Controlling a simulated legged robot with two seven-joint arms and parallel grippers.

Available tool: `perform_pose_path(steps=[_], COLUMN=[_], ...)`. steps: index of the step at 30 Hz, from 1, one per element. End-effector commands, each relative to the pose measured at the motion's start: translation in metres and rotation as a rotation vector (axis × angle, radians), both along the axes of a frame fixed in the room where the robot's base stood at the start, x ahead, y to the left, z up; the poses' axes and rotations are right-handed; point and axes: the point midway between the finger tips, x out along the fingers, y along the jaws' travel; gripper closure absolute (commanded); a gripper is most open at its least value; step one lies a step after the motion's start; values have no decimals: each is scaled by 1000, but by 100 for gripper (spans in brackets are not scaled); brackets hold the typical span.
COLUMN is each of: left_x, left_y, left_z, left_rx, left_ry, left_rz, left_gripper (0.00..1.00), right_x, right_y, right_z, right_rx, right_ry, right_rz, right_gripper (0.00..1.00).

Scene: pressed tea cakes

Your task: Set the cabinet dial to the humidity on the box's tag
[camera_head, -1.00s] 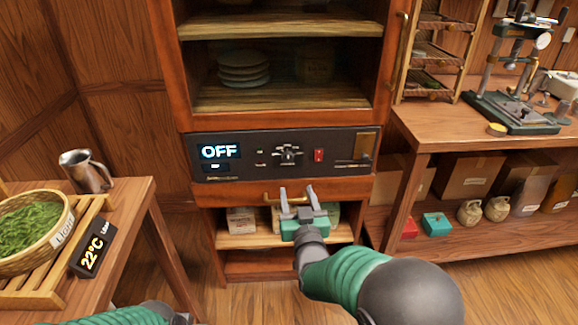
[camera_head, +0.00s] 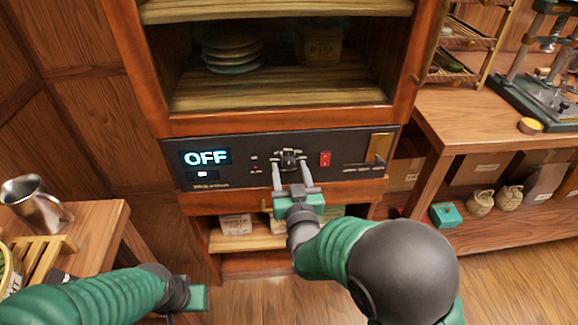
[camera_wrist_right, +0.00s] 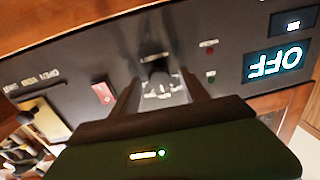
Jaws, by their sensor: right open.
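The cabinet's dark control panel (camera_head: 235,160) carries a dial (camera_head: 288,160) and a lit display (camera_head: 206,157) reading OFF. My right gripper (camera_head: 290,170) is open, its two fingers reaching up to the panel just below the dial. In the right wrist view the dial (camera_wrist_right: 160,75) shows between the open fingertips (camera_wrist_right: 161,82); I cannot tell whether they touch it. The dial's setting is too small to read. A printed package (camera_head: 320,48) stands on the inside shelf, its print unreadable. My left gripper (camera_head: 197,298) is low at the left, its fingers not clear.
A red switch (camera_head: 325,159) sits right of the dial. Stacked plates (camera_head: 233,52) are on the shelf. A metal pitcher (camera_head: 38,205) stands on the left table. The right workbench (camera_head: 470,130) stands beside the cabinet.

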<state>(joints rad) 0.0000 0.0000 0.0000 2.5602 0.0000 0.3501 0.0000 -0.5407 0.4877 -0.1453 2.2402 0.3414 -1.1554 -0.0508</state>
Motion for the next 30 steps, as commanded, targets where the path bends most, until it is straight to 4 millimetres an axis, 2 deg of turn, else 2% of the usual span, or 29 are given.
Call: perform_pose_path(steps=[2, 14, 23, 30], left_x=[0, 0, 0, 0], left_y=[0, 0, 0, 0], left_z=[0, 0, -2, -11], left_rx=[0, 0, 0, 0], left_ry=[0, 0, 0, 0], left_rz=[0, 0, 0, 0], left_gripper=[64, 64, 64, 64], right_x=[1, 1, 1, 1], right_y=[0, 0, 0, 0], right_z=[-1, -1, -1, -3], right_rx=[0, 0, 17, 114], right_ry=[1, 1, 2, 4], right_rz=[0, 0, 0, 0], right_gripper=[48, 100, 100, 100])
